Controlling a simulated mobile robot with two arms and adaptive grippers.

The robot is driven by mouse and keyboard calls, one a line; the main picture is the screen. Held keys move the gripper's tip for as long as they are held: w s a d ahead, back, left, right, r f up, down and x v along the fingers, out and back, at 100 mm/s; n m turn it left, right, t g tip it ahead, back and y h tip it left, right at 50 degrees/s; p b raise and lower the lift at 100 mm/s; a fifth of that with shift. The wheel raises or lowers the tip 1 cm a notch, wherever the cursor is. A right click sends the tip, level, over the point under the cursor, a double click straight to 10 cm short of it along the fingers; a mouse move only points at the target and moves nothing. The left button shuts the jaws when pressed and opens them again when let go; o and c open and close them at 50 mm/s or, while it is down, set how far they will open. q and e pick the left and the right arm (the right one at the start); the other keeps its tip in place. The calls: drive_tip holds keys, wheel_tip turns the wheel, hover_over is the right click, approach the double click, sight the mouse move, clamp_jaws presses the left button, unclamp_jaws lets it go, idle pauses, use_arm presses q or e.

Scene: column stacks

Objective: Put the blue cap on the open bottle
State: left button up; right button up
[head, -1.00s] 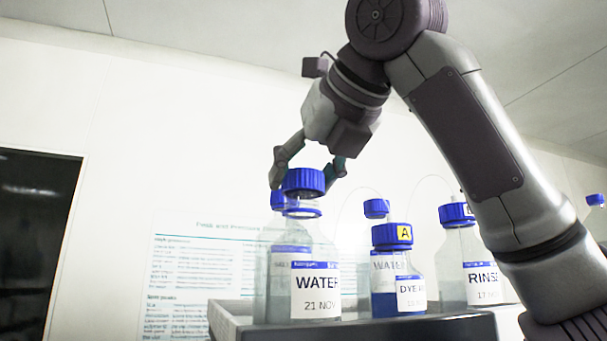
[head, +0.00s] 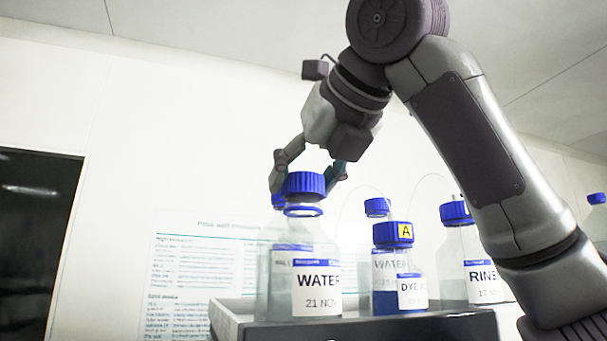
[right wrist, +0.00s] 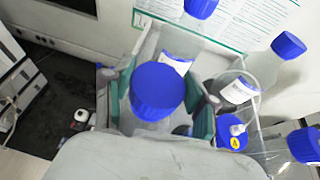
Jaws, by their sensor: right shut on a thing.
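The blue cap (head: 304,184) is between the fingers of my right gripper (head: 307,177), which is shut on it. The cap is upright over the neck of the clear bottle labelled WATER (head: 317,281). A narrow clear band shows between the cap and the blue ring on the neck; I cannot tell if the cap is seated. In the right wrist view the cap (right wrist: 158,91) covers the bottle mouth, with teal finger pads on both sides. My left gripper is not in view.
The bottle stands in a grey tray (head: 377,331) with other blue-capped bottles close by. One cap has a yellow A tag (head: 404,231), and a RINSE bottle (head: 485,281) stands at the right. A printed sheet (head: 191,275) hangs on the wall behind.

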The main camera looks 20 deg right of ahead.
drive_tip(key=shift+f, duration=0.45)
idle(0.6)
drive_tip(key=o, duration=0.9)
drive_tip(key=v, duration=1.2)
drive_tip(key=shift+d, duration=0.1)
drive_tip(key=shift+w, duration=0.1)
idle(0.4)
